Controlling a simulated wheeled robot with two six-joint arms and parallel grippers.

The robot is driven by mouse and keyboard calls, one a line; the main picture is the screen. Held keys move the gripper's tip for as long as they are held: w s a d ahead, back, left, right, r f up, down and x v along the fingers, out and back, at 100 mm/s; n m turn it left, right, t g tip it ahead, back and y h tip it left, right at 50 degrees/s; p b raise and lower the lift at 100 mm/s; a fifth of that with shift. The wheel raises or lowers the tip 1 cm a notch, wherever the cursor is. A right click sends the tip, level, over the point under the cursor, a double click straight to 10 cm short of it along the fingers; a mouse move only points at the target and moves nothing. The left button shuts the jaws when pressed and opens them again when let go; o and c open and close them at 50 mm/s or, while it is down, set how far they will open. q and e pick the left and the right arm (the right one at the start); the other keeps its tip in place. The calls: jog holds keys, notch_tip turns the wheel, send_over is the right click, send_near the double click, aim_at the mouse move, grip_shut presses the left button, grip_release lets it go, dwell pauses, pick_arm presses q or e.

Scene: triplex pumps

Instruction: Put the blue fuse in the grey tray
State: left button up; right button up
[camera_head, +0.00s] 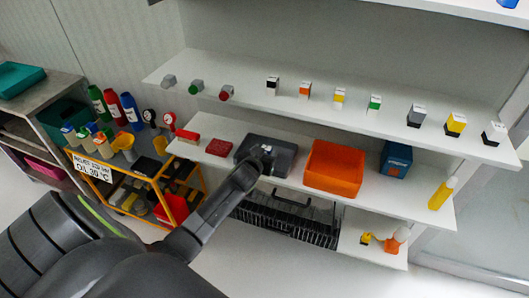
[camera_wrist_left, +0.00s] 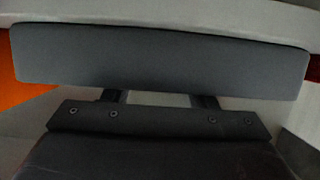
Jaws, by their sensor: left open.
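The dark grey tray (camera_head: 284,146) sits on the middle shelf, left of the orange bin. My left gripper (camera_head: 267,157) is at the tray's front side, its jaws small in the head view. Nothing shows between the fingers. I cannot make out a blue fuse in either view; the tray's inside is partly hidden by my gripper. My right gripper is not in view.
The orange bin (camera_head: 334,168) and a blue box (camera_head: 396,158) stand right of the tray, a red flat piece (camera_head: 219,148) left of it. Small coloured blocks line the shelf above (camera_head: 310,110). A black rack (camera_head: 288,220) is below. An orange cart (camera_head: 135,165) stands left.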

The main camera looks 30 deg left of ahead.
pick_arm(q)
jog(key=shift+r, duration=0.2)
jog(key=v, duration=1.2)
jog(key=shift+p, duration=0.4)
jog(key=s+f+g, duration=0.2)
jog(key=s+f, duration=0.3)
jog(key=f, duration=0.5)
jog(key=s+f+m+g+h, duration=0.15)
jog(key=s+f, duration=0.25)
jog(key=f, duration=0.5)
jog(key=s+f+g+y, duration=0.1)
jog(key=s+f+g, duration=0.3)
jog(key=f, duration=0.6)
jog(key=s+d+f+g, duration=0.1)
jog(key=s+f, duration=0.4)
jog(key=s, duration=0.5)
jog(key=s+d+f+g+h, duration=0.1)
jog(key=s+f, duration=0.4)
jog(key=s, duration=0.5)
jog(key=s+d+f+g+h, duration=0.1)
jog(key=s+f, duration=0.4)
jog(key=s, duration=0.5)
jog(key=shift+d+m+g, duration=0.35)
jog(key=shift+d+g, duration=0.5)
jog(key=shift+g, duration=0.1)
jog(key=shift+w+f, duration=0.1)
